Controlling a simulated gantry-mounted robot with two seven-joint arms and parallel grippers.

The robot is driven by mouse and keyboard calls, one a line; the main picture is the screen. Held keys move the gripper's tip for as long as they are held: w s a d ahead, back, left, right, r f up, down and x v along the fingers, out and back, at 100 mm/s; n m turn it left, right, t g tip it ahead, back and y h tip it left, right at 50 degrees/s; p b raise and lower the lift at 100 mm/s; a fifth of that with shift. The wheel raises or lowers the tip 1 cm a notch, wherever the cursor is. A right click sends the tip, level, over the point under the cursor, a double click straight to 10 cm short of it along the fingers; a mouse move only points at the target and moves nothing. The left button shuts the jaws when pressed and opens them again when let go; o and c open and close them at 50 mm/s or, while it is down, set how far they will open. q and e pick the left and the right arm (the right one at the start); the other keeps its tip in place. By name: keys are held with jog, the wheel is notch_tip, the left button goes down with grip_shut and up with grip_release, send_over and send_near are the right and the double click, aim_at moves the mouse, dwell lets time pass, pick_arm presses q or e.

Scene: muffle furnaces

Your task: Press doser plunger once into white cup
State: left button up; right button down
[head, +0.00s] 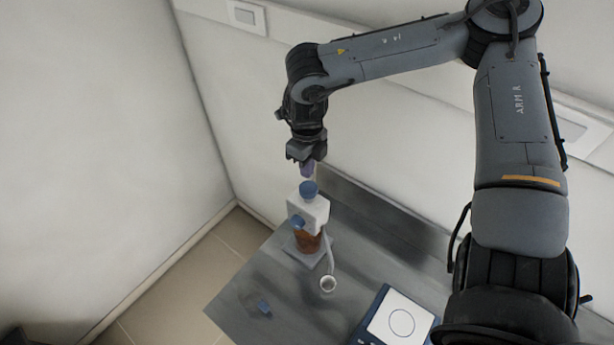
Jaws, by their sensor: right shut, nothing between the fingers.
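The doser (316,213) stands upright on the table, with a white head, an amber bottle below it and a thin spout tube that bends down to the right. Its blue plunger cap (309,189) is on top. I cannot tell whether the fingertips touch the cap. My left gripper is not in view.
A blue balance with a white plate (401,318) is at the front right of the grey table (372,262). White walls rise behind and to the left.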

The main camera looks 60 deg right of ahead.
aim_at(308, 187)
jog(key=shift+f+p, duration=0.6)
jog(key=shift+f, duration=1.9)
jog(key=shift+f+b, duration=0.45)
jog(key=shift+b, duration=0.05)
notch_tip(308, 187, down, 3)
jog(key=b, duration=0.3)
jog(key=shift+d+f+b, duration=0.1)
jog(key=shift+b, duration=0.2)
jog(key=shift+s+d, duration=0.1)
